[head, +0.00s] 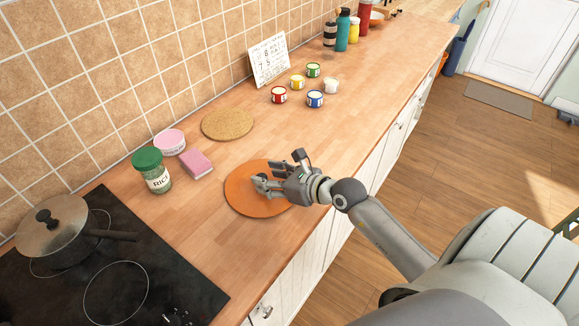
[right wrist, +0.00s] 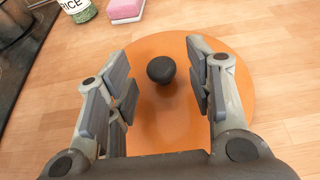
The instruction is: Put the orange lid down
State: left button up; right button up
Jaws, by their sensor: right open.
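The orange lid (head: 240,196) lies flat on the wooden counter, right of the cooktop. In the right wrist view the orange lid (right wrist: 168,128) shows a round black knob (right wrist: 161,69) at its middle. My right gripper (head: 268,180) is over the lid in the head view. In the right wrist view my right gripper (right wrist: 160,88) is open, its fingers apart on either side of the knob with gaps on both sides. The knob is mostly hidden by the fingers in the head view. My left gripper is not in view.
A black cooktop (head: 150,262) with a lidded pan (head: 56,232) is at the left. A rice jar (head: 151,172), a pink sponge (head: 196,164) and a pink-lidded tub (head: 170,142) stand behind the lid. A cork mat (head: 228,124) and several small paint pots lie farther along. Bare counter lies right of the mat.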

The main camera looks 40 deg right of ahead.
jog(key=b+v, duration=0.1)
jog(key=v, duration=0.9)
jog(key=shift+s+b, duration=0.2)
jog(key=shift+b, duration=0.15)
